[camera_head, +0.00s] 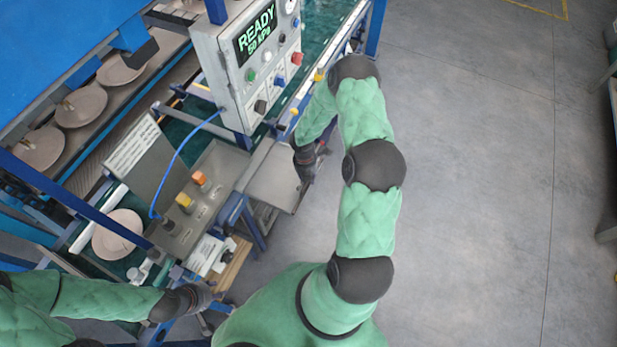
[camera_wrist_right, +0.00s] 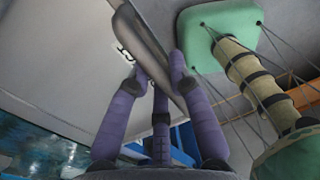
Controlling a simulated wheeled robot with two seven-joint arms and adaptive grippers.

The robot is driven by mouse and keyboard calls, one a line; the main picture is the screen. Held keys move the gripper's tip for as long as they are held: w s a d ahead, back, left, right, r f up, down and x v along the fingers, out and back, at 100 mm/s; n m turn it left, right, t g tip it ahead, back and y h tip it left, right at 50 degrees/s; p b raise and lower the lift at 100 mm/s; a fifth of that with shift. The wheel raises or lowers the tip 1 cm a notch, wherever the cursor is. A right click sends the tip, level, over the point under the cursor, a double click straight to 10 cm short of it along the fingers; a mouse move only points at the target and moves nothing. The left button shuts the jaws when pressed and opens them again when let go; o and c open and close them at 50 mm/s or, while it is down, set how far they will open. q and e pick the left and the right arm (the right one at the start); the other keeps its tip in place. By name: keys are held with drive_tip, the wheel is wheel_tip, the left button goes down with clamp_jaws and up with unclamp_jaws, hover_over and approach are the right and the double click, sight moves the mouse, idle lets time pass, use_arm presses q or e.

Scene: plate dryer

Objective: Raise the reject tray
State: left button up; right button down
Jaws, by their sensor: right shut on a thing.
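The reject tray (camera_head: 272,178) appears to be the flat grey panel on the near side of the machine, below the control box. My right gripper (camera_head: 305,163) is at its right edge. In the right wrist view the purple fingers of my right gripper (camera_wrist_right: 160,75) are closed around the rounded grey rim of the tray (camera_wrist_right: 150,40). The tray's underside and its mounting are mostly hidden. My left gripper (camera_head: 203,297) is near the lower front of the machine, apart from the tray. Its fingers are too small and dark to read.
The control box (camera_head: 245,75) reads READY, 50 kPa, with buttons. Brown plates (camera_head: 82,105) lie in the machine at left. A panel with orange and yellow knobs (camera_head: 200,178) and a blue hose (camera_head: 172,165) sits left of the tray. Open floor (camera_head: 480,170) fills the right.

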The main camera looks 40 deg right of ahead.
drive_tip(key=shift+w+d+r, duration=0.1)
drive_tip(key=shift+r, duration=0.05)
drive_tip(key=c, duration=1.6)
unclamp_jaws()
drive_tip(key=o, duration=0.5)
drive_tip(key=r, duration=0.8)
drive_tip(key=w+r, duration=0.1)
drive_tip(key=r, duration=0.3)
drive_tip(key=shift+a, duration=0.3)
